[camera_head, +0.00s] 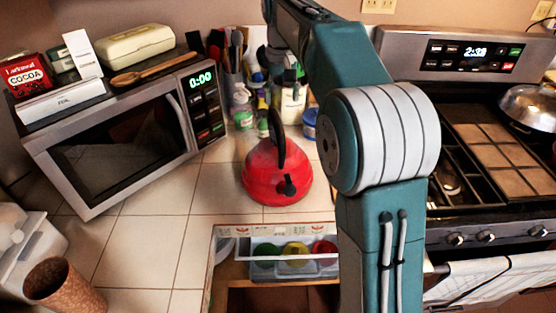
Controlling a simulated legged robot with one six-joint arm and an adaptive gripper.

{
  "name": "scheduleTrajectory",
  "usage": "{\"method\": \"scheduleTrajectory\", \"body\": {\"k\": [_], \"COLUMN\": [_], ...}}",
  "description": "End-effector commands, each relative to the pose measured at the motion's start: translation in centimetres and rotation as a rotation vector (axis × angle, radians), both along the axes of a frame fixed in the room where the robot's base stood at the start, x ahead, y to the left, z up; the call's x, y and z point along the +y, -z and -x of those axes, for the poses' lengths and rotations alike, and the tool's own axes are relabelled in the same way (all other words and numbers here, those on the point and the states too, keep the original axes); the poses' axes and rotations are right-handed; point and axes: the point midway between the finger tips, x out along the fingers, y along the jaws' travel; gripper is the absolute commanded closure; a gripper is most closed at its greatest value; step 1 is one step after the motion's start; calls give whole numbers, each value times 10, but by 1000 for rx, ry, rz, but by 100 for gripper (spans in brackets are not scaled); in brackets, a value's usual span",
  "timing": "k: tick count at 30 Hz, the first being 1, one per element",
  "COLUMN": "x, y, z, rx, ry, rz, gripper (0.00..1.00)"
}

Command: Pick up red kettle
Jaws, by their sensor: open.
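The red kettle (276,173) stands upright on the white tiled counter (150,245), in the middle of the view. Its black handle arches over the top, and a dark spout or knob faces me. My gripper (284,68) is small and dark near the top centre, partly hidden by my teal arm. It is open, and appears above and behind the kettle in the picture, apart from it. Its fingertips are hard to make out against the clutter. Nothing is seen held in it.
A microwave (120,140) with boxes on top stands left. Utensils and bottles (242,107) crowd the back. A stove (480,150) is right. An open drawer (290,262) with coloured items lies in front. A brown cup (62,285) is front left. Tiles left of the kettle are clear.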

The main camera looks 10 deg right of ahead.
Motion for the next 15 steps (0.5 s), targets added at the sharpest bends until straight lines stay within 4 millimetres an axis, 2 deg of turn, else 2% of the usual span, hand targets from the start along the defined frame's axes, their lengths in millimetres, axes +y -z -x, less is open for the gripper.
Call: {"method": "scheduleTrajectory", "body": {"k": [3,6,15], "x": [9,11,-5], "y": [16,23,64], "z": [0,0,-2], "rx": [2,-1,2], "ry": [-5,-6,-4], "rz": [5,7,0], "gripper": [26,26,26]}}
